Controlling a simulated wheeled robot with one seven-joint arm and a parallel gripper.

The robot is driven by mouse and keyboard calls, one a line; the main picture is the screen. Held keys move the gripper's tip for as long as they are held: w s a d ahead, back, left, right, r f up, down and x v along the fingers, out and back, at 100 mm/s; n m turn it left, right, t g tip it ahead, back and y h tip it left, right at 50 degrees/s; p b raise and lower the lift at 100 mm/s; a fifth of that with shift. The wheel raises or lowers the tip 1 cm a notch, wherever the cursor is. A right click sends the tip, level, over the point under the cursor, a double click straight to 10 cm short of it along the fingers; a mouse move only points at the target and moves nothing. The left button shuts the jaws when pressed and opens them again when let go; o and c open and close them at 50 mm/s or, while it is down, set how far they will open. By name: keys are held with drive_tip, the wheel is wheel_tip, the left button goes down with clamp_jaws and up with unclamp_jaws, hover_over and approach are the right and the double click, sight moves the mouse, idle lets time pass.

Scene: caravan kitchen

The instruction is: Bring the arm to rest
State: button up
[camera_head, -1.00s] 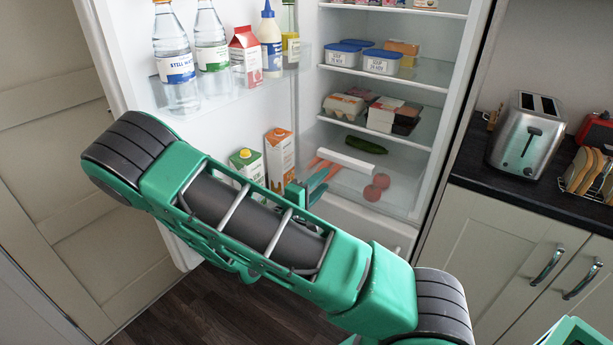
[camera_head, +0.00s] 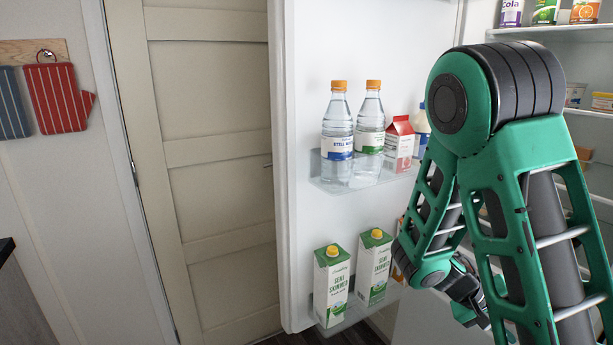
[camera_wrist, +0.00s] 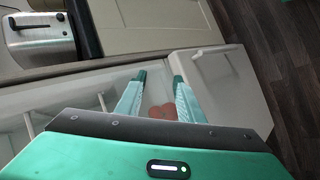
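My green arm (camera_head: 535,240) is bent, its elbow high in front of the open fridge at the right of the head view. My gripper (camera_wrist: 159,78) shows in the wrist view with its two teal fingers apart and nothing held between them. Red tomatoes (camera_wrist: 162,112) show beyond the fingers, in the bottom of the fridge; I see no contact. In the head view the gripper end is low, partly hidden by my arm and too unclear to read.
The open fridge door holds two milk cartons (camera_head: 331,285) (camera_head: 373,268) low down, and water bottles (camera_head: 338,130) (camera_head: 371,125) and a red-topped carton (camera_head: 399,143) above. A panelled door (camera_head: 205,180) stands left. A toaster (camera_wrist: 40,40) is on the worktop.

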drive_tip(key=s+a+r+m+t+y, duration=0.1)
drive_tip(key=s+a+r+y, duration=0.4)
drive_tip(key=s, duration=0.2)
drive_tip(key=s+a+r+m+t+y, duration=0.1)
drive_tip(key=s+a+r+y, duration=0.3)
drive_tip(key=s, duration=0.4)
wheel_tip(320, 180, up, 2)
drive_tip(key=shift+s+a+y, duration=0.2)
drive_tip(key=shift+a+y, duration=0.2)
drive_tip(key=shift+y, duration=0.3)
drive_tip(key=shift+w+f, duration=0.25)
drive_tip(key=shift+w, duration=0.35)
